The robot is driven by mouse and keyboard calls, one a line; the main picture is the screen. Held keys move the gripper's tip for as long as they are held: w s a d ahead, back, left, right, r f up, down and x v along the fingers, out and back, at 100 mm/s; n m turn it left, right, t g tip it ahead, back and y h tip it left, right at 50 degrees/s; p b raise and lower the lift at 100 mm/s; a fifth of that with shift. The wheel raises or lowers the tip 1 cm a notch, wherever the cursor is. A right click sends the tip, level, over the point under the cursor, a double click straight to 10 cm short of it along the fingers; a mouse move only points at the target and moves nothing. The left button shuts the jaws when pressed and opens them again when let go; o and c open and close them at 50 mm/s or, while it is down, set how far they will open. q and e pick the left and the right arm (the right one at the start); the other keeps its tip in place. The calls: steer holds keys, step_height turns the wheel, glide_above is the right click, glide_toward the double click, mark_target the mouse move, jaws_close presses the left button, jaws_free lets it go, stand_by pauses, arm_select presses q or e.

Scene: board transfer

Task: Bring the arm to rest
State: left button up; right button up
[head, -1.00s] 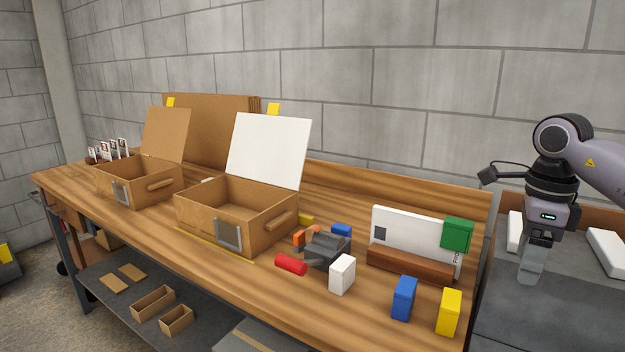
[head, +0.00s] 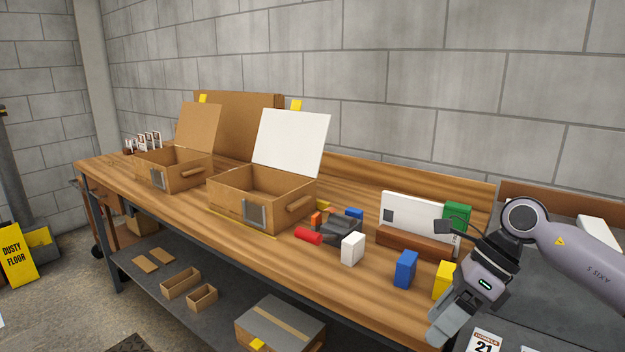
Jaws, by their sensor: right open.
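My right arm comes in from the right edge in the head view. Its gripper (head: 440,328) is at the lower right, in front of the workbench's right end and pointing down and to the left. It is open, and I see nothing between its fingers. It partly covers the yellow block (head: 443,281) in the picture. My left gripper is not in view.
On the wooden workbench (head: 372,290) stand two open boxes, one with a white lid (head: 290,143). A blue block (head: 405,268), a white block (head: 352,249), a red cylinder (head: 308,236) and a green block (head: 456,216) are near its right end. A closed carton (head: 283,318) lies below.

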steer(key=s+a+m+t+y, duration=0.2)
steer(key=a+m+t+y, duration=0.1)
steer(key=a+m+y, duration=0.4)
steer(key=s+a+m+t+y, duration=0.2)
steer(key=a+m+y, duration=0.35)
steer(key=a, duration=0.45)
steer(key=s+d+f+m+t+h+p, duration=0.1)
steer(key=d+f+m+t+h, duration=0.45)
steer(key=m, duration=0.65)
steer(key=s+d+f+m+t+h, duration=0.1)
steer(key=d+f+m+t+h, duration=0.2)
steer(key=f+m+t+h, duration=0.7)
steer(key=s+d+f+m+g, duration=0.2)
steer(key=s+f+m+g, duration=0.2)
steer(key=s+f+m, duration=0.1)
steer(key=s+d+f+m+g+h, duration=0.1)
steer(key=s+d+f+m+g, duration=0.2)
steer(key=s+f+m+g, duration=0.2)
steer(key=s+f, duration=0.1)
steer(key=s, duration=0.1)
steer(key=shift+s+d+f, duration=0.25)
steer(key=shift+s, duration=0.05)
